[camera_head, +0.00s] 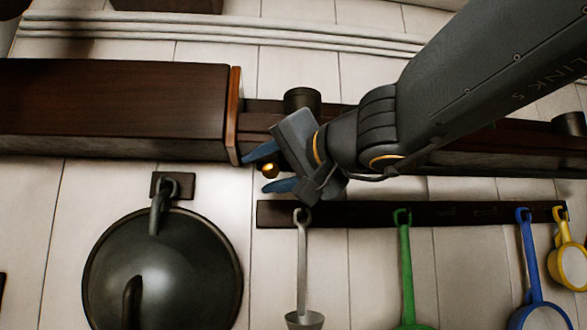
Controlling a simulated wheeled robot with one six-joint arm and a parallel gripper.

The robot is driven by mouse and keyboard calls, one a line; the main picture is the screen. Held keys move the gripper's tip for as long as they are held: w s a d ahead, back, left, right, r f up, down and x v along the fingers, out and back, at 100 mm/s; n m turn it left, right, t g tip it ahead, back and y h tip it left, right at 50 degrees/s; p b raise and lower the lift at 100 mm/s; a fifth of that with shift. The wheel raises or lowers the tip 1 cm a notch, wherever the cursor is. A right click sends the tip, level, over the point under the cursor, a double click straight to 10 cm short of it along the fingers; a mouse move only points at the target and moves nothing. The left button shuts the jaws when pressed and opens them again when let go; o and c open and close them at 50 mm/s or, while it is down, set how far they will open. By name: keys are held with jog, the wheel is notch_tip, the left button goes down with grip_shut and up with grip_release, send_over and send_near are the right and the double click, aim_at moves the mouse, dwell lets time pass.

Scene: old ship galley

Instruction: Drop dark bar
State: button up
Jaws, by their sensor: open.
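My gripper (271,168) is open, with its two blue fingertips apart and pointing left. A small gold knob (270,171) shows between the fingertips; I cannot tell whether they touch it. A long dark wooden bar (480,156) runs along the wall behind my gripper and arm, which hide part of it. Its left end meets a reddish-brown edge (235,115) on a large dark wooden box (110,110). A thinner dark rail (350,214) with hooks is fixed below. I cannot tell which of these is the task's bar.
A round dark lid (185,270) hangs at lower left from a small block. A grey ladle (302,265), a green utensil (405,265), a blue one (529,265) and a yellow cup (570,265) hang along the rail. Pale pipes (200,30) cross the upper wall.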

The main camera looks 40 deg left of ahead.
jog(key=shift+w+a+p, duration=0.15)
jog(key=shift+a+p, duration=0.15)
jog(key=shift+a, duration=0.75)
grip_shut()
jog(key=shift+f+b, duration=0.2)
jog(key=shift+b, duration=0.35)
